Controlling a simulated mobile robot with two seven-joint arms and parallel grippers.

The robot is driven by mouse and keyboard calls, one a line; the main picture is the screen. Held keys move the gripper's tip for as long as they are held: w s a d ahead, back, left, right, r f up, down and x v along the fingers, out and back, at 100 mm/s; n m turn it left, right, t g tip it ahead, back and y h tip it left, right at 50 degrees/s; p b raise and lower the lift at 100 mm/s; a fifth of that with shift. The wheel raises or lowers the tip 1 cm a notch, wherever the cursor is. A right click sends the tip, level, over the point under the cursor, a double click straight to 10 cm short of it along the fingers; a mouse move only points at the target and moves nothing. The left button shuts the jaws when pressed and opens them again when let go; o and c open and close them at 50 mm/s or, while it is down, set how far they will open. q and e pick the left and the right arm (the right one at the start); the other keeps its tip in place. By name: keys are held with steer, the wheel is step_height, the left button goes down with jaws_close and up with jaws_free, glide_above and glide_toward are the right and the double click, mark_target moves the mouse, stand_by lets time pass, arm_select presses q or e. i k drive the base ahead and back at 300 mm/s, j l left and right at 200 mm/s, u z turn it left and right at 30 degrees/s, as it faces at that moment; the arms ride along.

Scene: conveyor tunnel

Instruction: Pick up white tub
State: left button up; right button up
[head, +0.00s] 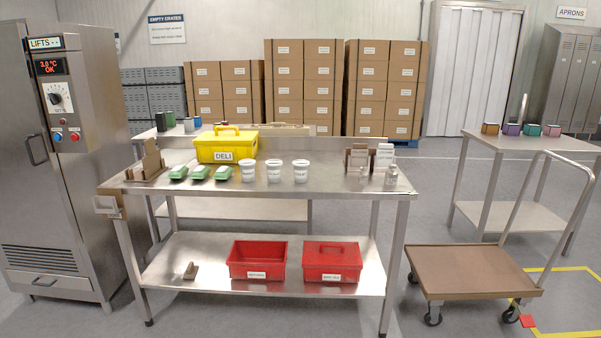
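Three white tubs stand upright in a row near the front edge of the steel table (330,187): a left tub (248,171), a middle tub (274,171) and a right tub (301,171). Each has a small dark label, too small to read. They stand apart with narrow gaps between them. Neither of my grippers shows in the head view.
Green packs (200,173) lie left of the tubs, before a yellow DELI box (226,145). Clear jars (391,176) and a holder (357,158) stand right. Red bins (331,262) sit on the lower shelf. A flat cart (470,268) stands right. Tabletop between tubs and jars is clear.

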mark_target(300, 167)
steer(key=i+l, duration=0.1)
steer(key=i, duration=0.4)
steer(key=i+l, duration=0.1)
steer(key=i, duration=0.4)
